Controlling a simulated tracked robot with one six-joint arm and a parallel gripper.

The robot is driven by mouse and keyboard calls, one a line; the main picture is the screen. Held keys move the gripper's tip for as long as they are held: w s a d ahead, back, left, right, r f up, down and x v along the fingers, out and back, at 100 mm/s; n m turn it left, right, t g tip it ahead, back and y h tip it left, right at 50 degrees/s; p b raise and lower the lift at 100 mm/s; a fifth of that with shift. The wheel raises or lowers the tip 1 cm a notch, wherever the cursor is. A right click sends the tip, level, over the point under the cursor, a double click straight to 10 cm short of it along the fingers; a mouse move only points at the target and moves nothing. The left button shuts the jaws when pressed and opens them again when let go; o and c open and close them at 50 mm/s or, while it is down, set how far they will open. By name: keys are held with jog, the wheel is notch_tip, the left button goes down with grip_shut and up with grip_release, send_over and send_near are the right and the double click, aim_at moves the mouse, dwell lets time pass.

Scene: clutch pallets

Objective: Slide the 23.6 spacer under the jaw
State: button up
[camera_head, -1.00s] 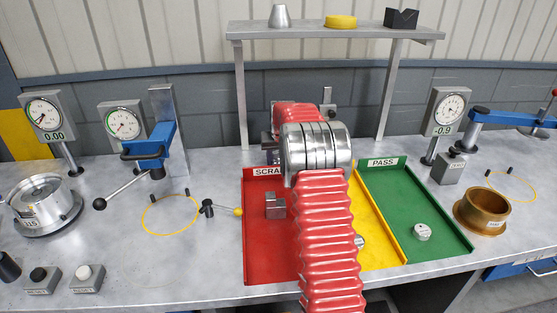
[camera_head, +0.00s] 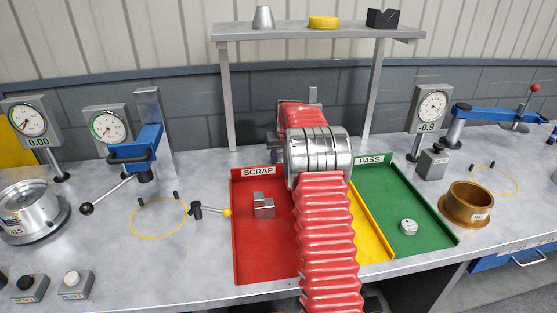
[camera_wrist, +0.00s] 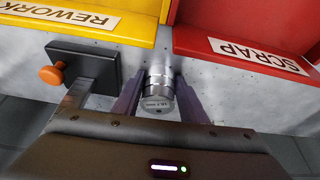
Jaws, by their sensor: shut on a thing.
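My gripper (camera_wrist: 158,88) is shut on a short silver cylinder (camera_wrist: 158,98), the spacer, in the wrist view. It has ring bands and a small label too blurred to read. In the head view my red-sleeved arm hides the gripper and the spacer. A blue clamp fixture (camera_head: 138,152) with a black-knobbed lever stands on the left of the bench, against a grey upright; it may carry the jaw, but the view does not settle this. A dial gauge (camera_head: 110,128) stands at its left.
A red SCRAP tray (camera_head: 262,262) holds a metal block (camera_head: 264,205). A green PASS tray (camera_head: 435,228) holds a small disc (camera_head: 408,227). A brass ring (camera_head: 468,204) stands at right. A yellow circle (camera_head: 158,218) marks bare bench before the clamp. A shelf (camera_head: 300,36) stands behind.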

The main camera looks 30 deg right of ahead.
jog(key=shift+s+d, duration=0.4)
jog(key=shift+d, duration=0.3)
jog(key=shift+s+d, duration=0.35)
jog(key=shift+d, duration=0.35)
jog(key=o, duration=1.2)
jog(key=shift+d, duration=0.1)
jog(key=shift+c, duration=0.2)
jog(key=shift+o, duration=1.3)
jog(key=shift+r, duration=0.1)
jog(key=v, duration=0.5)
jog(key=shift+r, duration=0.15)
jog(key=shift+a+v, duration=0.25)
jog(key=shift+v, duration=0.95)
